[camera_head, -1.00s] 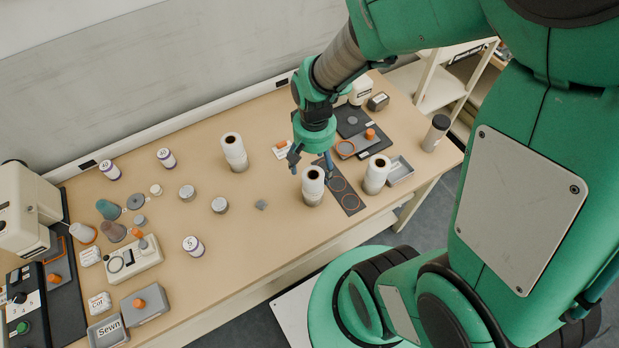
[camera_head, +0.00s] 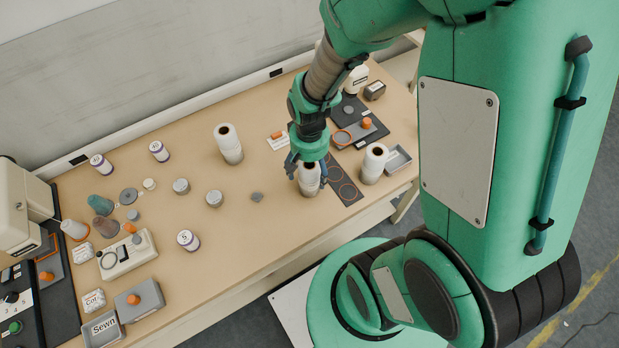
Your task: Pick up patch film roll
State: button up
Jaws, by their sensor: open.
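Three similar white rolls with dark cores stand upright on the table; no label tells me which is the patch film roll. One roll (camera_head: 309,181) is under my gripper (camera_head: 307,172). My gripper is open, with its fingers around the top of this roll; whether they touch it is too small to tell. A second roll (camera_head: 374,163) stands to the right, and a third roll (camera_head: 229,144) stands to the left and farther back. My gripper partly hides the top of the first roll.
A dark mat (camera_head: 347,192) with orange rings lies right of the gripped-at roll. A grey tray (camera_head: 398,160) sits beside the right roll. Small grey tins (camera_head: 214,198) and labelled spools (camera_head: 188,240) stand left. A sewing machine (camera_head: 22,215) stands far left.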

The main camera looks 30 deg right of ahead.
jog(key=shift+f, duration=0.2)
jog(key=shift+f+b, duration=1.05)
jog(key=shift+f, duration=1.45)
jog(key=c, duration=1.6)
